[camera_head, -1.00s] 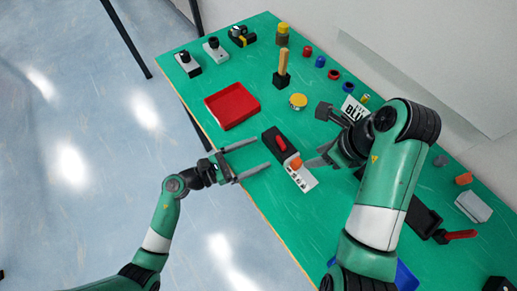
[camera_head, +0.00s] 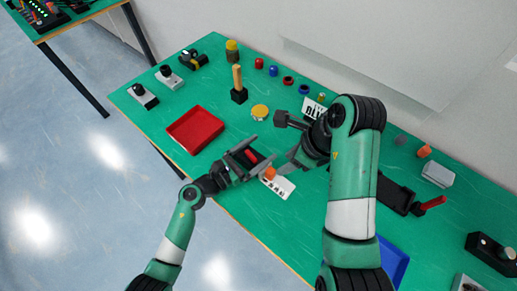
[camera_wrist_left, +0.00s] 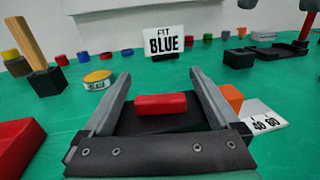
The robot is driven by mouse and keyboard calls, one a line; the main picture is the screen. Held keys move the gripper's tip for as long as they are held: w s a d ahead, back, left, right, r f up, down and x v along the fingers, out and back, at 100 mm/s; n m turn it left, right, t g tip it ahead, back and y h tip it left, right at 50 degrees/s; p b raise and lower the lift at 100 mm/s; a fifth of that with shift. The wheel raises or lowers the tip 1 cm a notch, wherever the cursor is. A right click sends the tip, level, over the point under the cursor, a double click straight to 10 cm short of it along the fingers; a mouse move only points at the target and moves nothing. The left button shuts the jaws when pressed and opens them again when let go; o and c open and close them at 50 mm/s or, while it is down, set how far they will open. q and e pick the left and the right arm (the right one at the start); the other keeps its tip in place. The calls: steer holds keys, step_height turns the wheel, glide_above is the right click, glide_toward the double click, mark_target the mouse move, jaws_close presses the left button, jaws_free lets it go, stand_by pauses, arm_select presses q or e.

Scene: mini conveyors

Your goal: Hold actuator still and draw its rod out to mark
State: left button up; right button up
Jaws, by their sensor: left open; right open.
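The actuator is a black block (camera_wrist_left: 192,123) with a red piece (camera_wrist_left: 160,103) on top. An orange rod end (camera_head: 270,173) sticks out on its right, beside a white marked scale card (camera_head: 279,187). The orange end also shows in the left wrist view (camera_wrist_left: 232,97). My left gripper (camera_head: 262,149) is open, with its fingers on either side of the black block. I cannot tell if they touch it. My right gripper (camera_head: 292,162) is open and empty, just above and right of the orange end. Its arm partly hides its fingers.
A red tray (camera_head: 171,139) lies left of the actuator. A wooden-handled tool (camera_head: 238,84), a yellow-topped tin (camera_head: 260,113) and a "FIT BLUE" sign (camera_wrist_left: 164,42) stand behind. A blue tray (camera_head: 395,266) is at front right. Small coloured rings line the back.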

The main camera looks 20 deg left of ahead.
arm_select(q)
jaws_close()
stand_by(0.3)
steer(key=shift+f, duration=0.15)
stand_by(1.1)
